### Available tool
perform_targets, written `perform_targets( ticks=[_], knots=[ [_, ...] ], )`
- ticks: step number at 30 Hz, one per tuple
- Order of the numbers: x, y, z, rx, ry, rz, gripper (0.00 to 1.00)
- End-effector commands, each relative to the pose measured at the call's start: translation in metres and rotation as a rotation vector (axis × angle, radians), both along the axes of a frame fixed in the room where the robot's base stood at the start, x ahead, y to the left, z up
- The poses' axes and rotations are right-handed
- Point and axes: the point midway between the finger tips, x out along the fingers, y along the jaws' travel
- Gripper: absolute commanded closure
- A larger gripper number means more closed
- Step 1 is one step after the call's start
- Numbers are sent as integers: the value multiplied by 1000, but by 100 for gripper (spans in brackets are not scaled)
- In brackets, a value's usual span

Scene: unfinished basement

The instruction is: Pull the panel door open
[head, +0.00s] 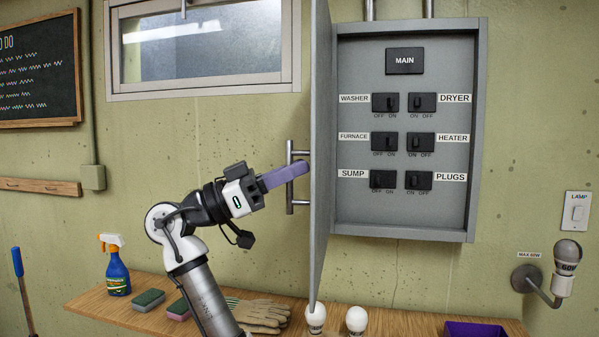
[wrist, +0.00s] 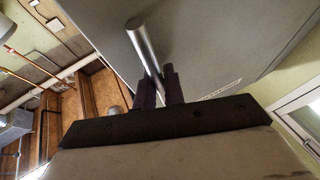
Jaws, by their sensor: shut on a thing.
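The grey panel door (head: 321,150) is swung open on the left side of the grey breaker box (head: 355,218), standing out nearly edge-on in the head view. A metal bar handle (head: 290,180) is on the door's left-facing side. My gripper (head: 303,169) reaches the handle from the left, and its purple fingers are shut on it. In the wrist view the bar handle (wrist: 143,42) passes between the two dark fingers (wrist: 158,88), with the grey door face (wrist: 215,45) behind. The box interior shows labelled breakers and a MAIN switch (head: 405,61).
A wooden shelf (head: 395,323) runs below, holding a blue spray bottle (head: 117,272), sponges (head: 148,300), gloves (head: 262,313) and white bulbs (head: 356,319). The door's lower corner hangs close to one bulb (head: 316,318). A wall lamp (head: 563,270) is at right, a window (head: 200,45) at upper left.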

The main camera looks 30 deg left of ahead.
Motion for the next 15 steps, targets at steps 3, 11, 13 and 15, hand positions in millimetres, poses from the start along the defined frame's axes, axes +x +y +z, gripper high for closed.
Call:
perform_targets(
  ticks=[3, 11, 13, 15],
  knots=[
    [-1, 5, 0, 1, -1, 0, 100],
    [-1, 9, 0, -1, -1, 0, 100],
    [-1, 10, 0, -1, -1, 0, 100],
    [-1, 10, 0, -1, 0, 1, 100]
  ],
)
